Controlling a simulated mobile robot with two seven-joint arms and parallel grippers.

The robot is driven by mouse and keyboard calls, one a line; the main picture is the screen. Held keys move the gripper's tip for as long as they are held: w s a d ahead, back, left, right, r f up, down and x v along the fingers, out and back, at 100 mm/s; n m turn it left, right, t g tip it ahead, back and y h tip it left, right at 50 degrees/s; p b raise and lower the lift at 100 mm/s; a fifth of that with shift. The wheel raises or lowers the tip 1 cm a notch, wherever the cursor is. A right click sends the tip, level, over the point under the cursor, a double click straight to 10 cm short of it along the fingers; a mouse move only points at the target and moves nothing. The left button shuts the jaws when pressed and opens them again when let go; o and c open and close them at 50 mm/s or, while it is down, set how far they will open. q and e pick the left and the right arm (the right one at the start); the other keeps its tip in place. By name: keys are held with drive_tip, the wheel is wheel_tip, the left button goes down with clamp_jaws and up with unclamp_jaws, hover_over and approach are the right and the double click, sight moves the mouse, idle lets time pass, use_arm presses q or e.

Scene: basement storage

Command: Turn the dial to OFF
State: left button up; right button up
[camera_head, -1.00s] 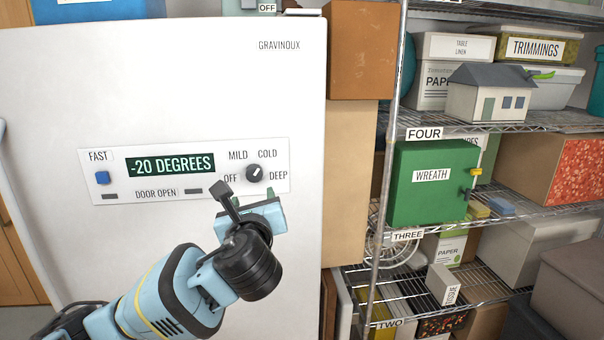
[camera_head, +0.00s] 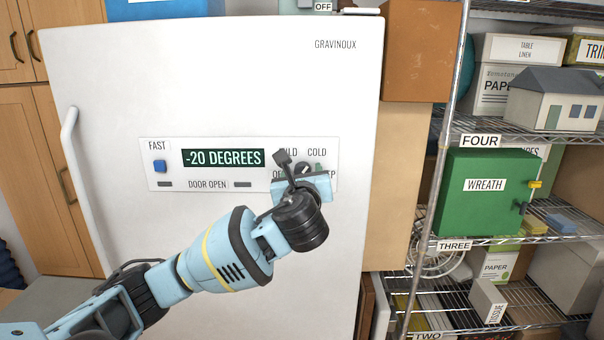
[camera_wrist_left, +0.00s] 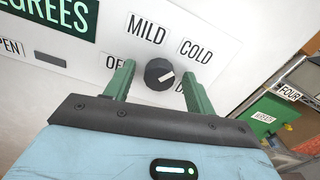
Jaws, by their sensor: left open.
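The black round dial (camera_wrist_left: 159,73) shows in the left wrist view between the two green fingers of my left gripper (camera_wrist_left: 158,76). A gap shows on each side of it. Its white mark points right, roughly between COLD and the partly hidden DEEP. The OFF label (camera_wrist_left: 113,61) is partly covered by the left finger. In the head view my left gripper (camera_head: 300,172) is in front of the right end of the control panel (camera_head: 210,174) and hides the dial. The gripper is open. My right gripper is not in view.
The panel is on a white freezer (camera_head: 250,80) with a handle (camera_head: 72,170) at its left. Its display (camera_head: 223,158) reads -20 DEGREES, with a blue button (camera_head: 160,166) beside it. Cardboard boxes (camera_head: 420,50) and a loaded wire shelf (camera_head: 490,239) stand to the right.

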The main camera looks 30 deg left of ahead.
use_arm(q)
drive_tip(key=shift+w+a, duration=0.1)
drive_tip(key=shift+w, duration=0.1)
drive_tip(key=c, duration=1)
drive_tip(key=shift+o, duration=0.2)
